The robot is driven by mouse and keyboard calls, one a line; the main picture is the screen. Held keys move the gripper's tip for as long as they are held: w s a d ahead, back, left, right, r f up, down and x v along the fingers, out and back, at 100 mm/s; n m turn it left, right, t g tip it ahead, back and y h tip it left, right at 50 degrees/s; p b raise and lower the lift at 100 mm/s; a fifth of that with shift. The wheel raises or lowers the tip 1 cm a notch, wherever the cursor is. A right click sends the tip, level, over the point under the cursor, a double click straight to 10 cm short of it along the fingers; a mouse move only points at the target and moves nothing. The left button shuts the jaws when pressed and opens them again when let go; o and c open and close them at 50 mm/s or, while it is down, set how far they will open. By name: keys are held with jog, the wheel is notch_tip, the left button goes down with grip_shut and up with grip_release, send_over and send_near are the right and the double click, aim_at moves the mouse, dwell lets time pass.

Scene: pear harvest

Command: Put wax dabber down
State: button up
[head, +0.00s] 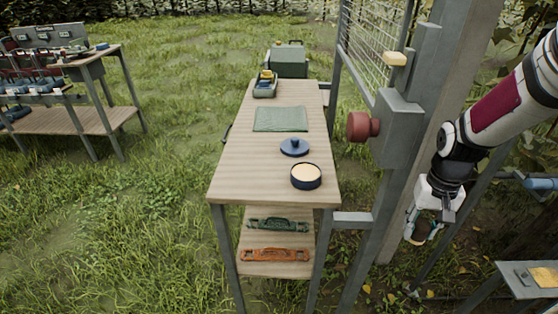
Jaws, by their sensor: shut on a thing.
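My gripper (421,229) hangs at the right, in front of the grey post and apart from the table. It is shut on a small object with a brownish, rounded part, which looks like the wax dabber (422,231). The fingers hide much of it. An open dark tin (306,186) filled with pale wax stands on the near right of the wooden table top (240,165). A blue lid with a knob (295,147) lies just behind the tin. A green cloth (281,119) lies flat farther back.
A small tray with yellow items (265,87) sits at the table's far end. Green (278,224) and orange (275,255) tools lie on the lower shelf. The grey post with a red knob (360,126) stands between table and arm. The table's near left is clear.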

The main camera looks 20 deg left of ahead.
jog(key=s+a+r+n+p, duration=0.3)
jog(key=s+a+r+p, duration=0.2)
jog(key=s+r+p, duration=0.4)
jog(key=s+a+n, duration=0.8)
jog(key=s+n, duration=0.1)
jog(key=s, duration=0.1)
jog(key=s+a+n, duration=0.7)
jog(key=s+n, duration=0.3)
jog(key=shift+s+a, duration=0.4)
